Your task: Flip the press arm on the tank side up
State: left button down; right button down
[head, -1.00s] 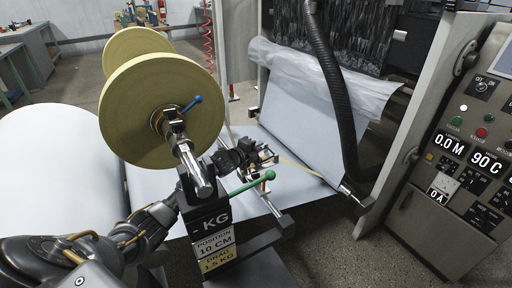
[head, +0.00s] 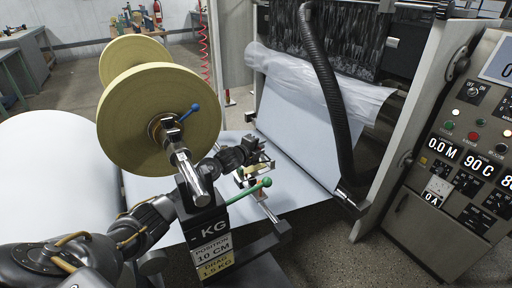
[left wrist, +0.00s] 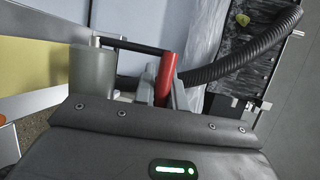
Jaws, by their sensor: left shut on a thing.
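My left gripper (head: 255,165) reaches past the black post with the KG label, over the white paper web. In the left wrist view, a red handle (left wrist: 166,78) stands between the grey fingers (left wrist: 160,92), which are shut on it. A dark bar (left wrist: 130,46) runs from near the handle to a grey cylinder on the left. In the head view the red handle is mostly hidden by the gripper and rods. A green-knobbed lever (head: 250,190) sticks out just below the gripper. My right gripper is not in view.
Two large yellow rolls (head: 160,118) stand at left, with a blue-knobbed lever (head: 190,112). A black ribbed hose (head: 335,100) hangs at the tank side. The control panel (head: 470,150) is at right. Open floor (head: 335,235) lies between.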

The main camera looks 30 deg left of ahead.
pick_arm(q)
jog(key=shift+w+d+r, duration=0.2)
jog(key=shift+w, duration=0.1)
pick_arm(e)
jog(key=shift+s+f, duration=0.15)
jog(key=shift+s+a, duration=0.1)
pick_arm(q)
jog(key=shift+d+f, duration=0.2)
jog(key=shift+f, duration=0.05)
dwell(1.0)
jog(key=c, duration=1.5)
grip_release()
jog(key=shift+w, duration=0.1)
jog(key=shift+o, duration=0.2)
jog(key=shift+a+r, duration=0.1)
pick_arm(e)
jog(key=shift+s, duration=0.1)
